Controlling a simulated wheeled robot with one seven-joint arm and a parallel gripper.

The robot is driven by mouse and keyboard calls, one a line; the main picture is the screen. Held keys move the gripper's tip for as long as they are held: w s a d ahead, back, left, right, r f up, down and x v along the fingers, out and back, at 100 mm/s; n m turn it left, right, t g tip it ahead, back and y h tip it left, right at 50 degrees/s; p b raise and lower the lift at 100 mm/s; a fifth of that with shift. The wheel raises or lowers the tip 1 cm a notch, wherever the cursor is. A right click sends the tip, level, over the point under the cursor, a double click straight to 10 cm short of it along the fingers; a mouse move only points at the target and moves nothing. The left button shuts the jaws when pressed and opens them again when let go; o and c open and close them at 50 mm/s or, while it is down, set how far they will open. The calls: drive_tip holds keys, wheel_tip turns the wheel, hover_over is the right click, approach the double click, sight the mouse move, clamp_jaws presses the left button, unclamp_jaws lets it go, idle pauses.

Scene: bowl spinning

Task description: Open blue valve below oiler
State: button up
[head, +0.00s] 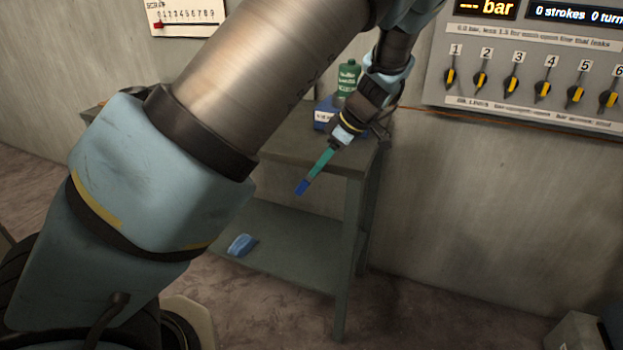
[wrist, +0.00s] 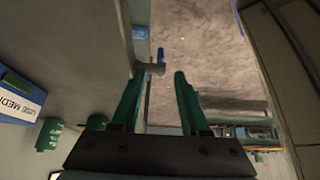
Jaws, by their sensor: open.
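A small blue valve handle (wrist: 161,55) shows in the wrist view on the end of a short grey stub (wrist: 150,69), just beyond my fingertips and within the line of the gap. The blue piece (head: 302,187) in the head view sits right at the end of my teal fingers, beside the table's front edge. My gripper (wrist: 158,77) is open and empty, the stub close to its left fingertip. In the head view my gripper (head: 312,176) points down and left; touching cannot be told. No part is clearly recognizable as the oiler.
A grey table (head: 290,150) holds a green bottle (head: 348,78) and a blue labelled box (head: 325,112). A blue cloth-like item (head: 241,244) lies on its lower shelf. A wall panel (head: 530,70) with several yellow-marked knobs is at right. Floor in front is free.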

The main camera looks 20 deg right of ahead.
sight(302, 188)
drive_tip(key=shift+v, duration=1.15)
